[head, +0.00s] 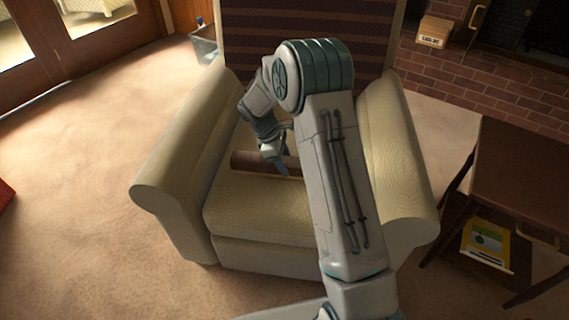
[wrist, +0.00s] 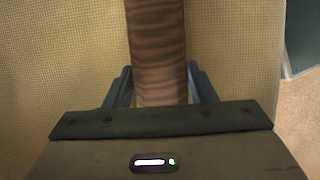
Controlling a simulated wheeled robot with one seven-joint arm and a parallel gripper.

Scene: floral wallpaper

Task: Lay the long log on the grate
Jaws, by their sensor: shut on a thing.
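The long log (head: 245,161) is brown and lies across the seat of a cream armchair in the head view. In the wrist view the log (wrist: 157,50) runs upward from between my two fingers. My gripper (head: 277,166) is over the seat and shut on the log; its fingers also show on both sides of the log in the wrist view (wrist: 160,90). Part of the log is hidden behind my arm. I cannot make out the grate clearly; a dark fireplace opening (head: 545,30) is at the top right.
The armchair (head: 165,185) has raised arms on both sides and a striped back. A brick hearth (head: 480,75) at the right holds a small box (head: 433,32). A dark side table (head: 520,165) stands at the right. Carpet (head: 80,150) is clear at the left.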

